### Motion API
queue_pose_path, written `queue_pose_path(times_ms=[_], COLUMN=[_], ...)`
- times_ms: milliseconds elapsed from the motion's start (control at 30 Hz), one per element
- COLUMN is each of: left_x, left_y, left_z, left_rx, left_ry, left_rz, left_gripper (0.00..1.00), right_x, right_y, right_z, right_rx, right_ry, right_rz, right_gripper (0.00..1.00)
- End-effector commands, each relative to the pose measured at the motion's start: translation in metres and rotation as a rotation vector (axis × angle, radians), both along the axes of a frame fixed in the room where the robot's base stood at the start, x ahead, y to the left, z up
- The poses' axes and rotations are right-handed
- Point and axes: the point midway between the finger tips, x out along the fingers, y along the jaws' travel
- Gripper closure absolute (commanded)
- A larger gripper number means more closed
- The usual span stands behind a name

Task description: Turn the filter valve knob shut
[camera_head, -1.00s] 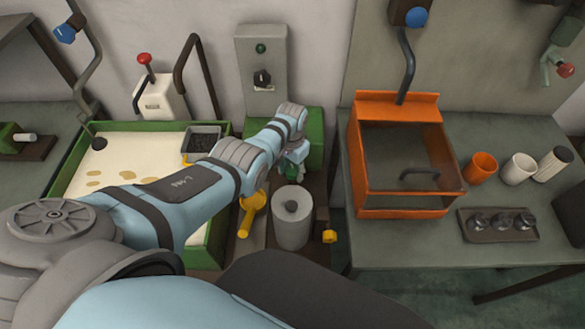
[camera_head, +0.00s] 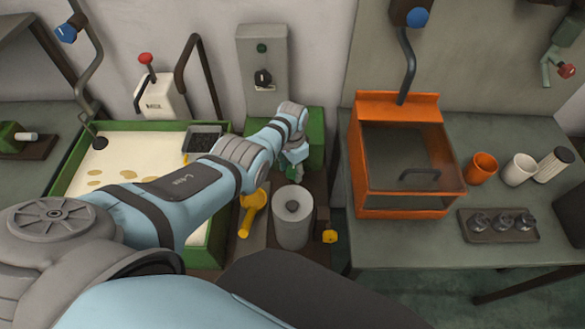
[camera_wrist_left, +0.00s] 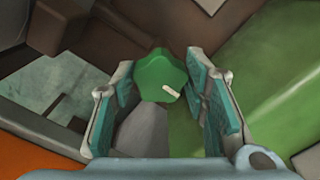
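The green filter valve knob (camera_wrist_left: 160,76) has a lobed shape and a white mark pointing to the lower right in the left wrist view. My left gripper (camera_wrist_left: 160,80) has its two teal-padded fingers on either side of the knob, close to it; a thin gap seems to show on the left side. The fingers look open around the knob, and firm contact cannot be made out. In the head view my left gripper (camera_head: 289,168) reaches down behind the grey cylinder, and it largely hides the knob. My right gripper is not in view.
The grey filter cylinder (camera_head: 293,228) stands just in front, with a yellow-handled part (camera_head: 252,208) left of it and a yellow knob (camera_head: 329,236) to its right. A green block (camera_head: 315,150) is behind. An orange box (camera_head: 400,212) stands on the right table.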

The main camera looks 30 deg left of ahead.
Motion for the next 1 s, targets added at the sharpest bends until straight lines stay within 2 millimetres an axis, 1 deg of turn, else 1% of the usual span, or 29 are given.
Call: queue_pose_path(times_ms=[33, 100, 433, 567, 667, 800, 900, 1000], left_x=[0.001, 0.001, 0.0, 0.002, 0.001, 0.001, 0.001, 0.001], left_y=[0.001, 0.001, 0.0, 0.0, 0.0, 0.001, 0.001, 0.001], left_z=[0.001, 0.001, 0.001, 0.01, 0.025, 0.068, 0.094, 0.112], left_rx=[0.002, 0.002, 0.0, 0.0, 0.001, 0.001, 0.001, 0.0], left_ry=[-0.003, -0.003, -0.001, -0.004, -0.005, -0.007, -0.005, -0.004], left_rz=[0.001, 0.001, 0.001, 0.001, 0.0, 0.001, 0.001, 0.002], left_gripper=[0.5, 0.39, 0.39, 0.39, 0.39, 0.39, 0.39, 0.39], right_x=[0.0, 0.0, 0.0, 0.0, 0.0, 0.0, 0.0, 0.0], right_y=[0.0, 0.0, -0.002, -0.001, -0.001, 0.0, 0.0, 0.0], right_z=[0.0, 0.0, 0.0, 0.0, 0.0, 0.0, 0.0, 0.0], right_rx=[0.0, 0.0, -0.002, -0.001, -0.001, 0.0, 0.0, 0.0], right_ry=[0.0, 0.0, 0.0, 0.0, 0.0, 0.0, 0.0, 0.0], right_rz=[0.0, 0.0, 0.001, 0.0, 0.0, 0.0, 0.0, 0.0], right_gripper=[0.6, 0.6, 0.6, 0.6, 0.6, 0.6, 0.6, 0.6])
